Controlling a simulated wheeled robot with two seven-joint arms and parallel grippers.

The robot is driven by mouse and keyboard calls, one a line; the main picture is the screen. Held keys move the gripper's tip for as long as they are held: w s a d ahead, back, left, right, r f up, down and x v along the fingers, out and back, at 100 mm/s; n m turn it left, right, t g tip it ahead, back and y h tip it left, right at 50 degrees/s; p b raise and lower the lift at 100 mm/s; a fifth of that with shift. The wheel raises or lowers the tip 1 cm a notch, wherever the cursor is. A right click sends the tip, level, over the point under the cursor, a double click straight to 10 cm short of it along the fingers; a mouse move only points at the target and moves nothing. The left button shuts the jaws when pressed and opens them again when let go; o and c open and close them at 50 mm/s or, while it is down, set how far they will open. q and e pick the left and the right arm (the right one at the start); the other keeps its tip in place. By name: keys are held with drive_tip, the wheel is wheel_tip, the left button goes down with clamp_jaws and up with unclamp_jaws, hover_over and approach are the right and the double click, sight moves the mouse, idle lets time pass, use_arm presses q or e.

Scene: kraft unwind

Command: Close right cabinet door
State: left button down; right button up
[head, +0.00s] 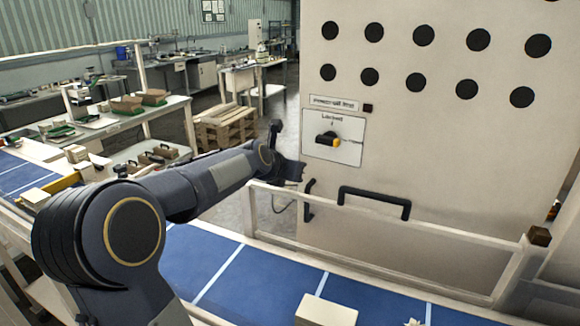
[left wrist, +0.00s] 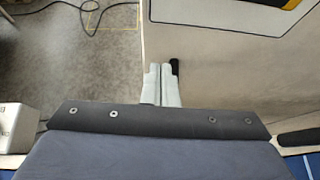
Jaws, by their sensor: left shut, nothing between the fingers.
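A large beige cabinet panel (head: 440,150) with rows of black round holes fills the right of the head view. It carries a "Locked" plate with a black and yellow knob (head: 328,138), a short upright black handle (head: 309,200) near its left edge and a wider black handle (head: 375,199). I cannot tell whether a door here stands ajar. My left gripper (head: 296,172) is at the panel's left edge, above the upright handle. In the left wrist view its fingers (left wrist: 162,84) are together and empty, beside a black handle end (left wrist: 175,67); contact is unclear. My right gripper is out of view.
A blue conveyor (head: 255,275) with a pale rail (head: 400,255) runs in front of the cabinet. A cardboard box (head: 326,311) sits on it. Wooden pallets (head: 230,125) and workbenches stand behind. A black cable (left wrist: 92,12) lies on the floor left of the cabinet.

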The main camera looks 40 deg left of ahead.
sight(315, 157)
use_arm(q)
drive_tip(key=x, duration=0.5)
drive_tip(key=shift+p, duration=0.35)
drive_tip(key=w+a+m+h+p, duration=0.1)
drive_tip(key=w+p, duration=0.4)
drive_tip(key=w, duration=1)
drive_tip(key=shift+w+a+m+h, duration=0.3)
drive_tip(key=shift+w+a, duration=0.1)
drive_tip(key=shift+a, duration=0.15)
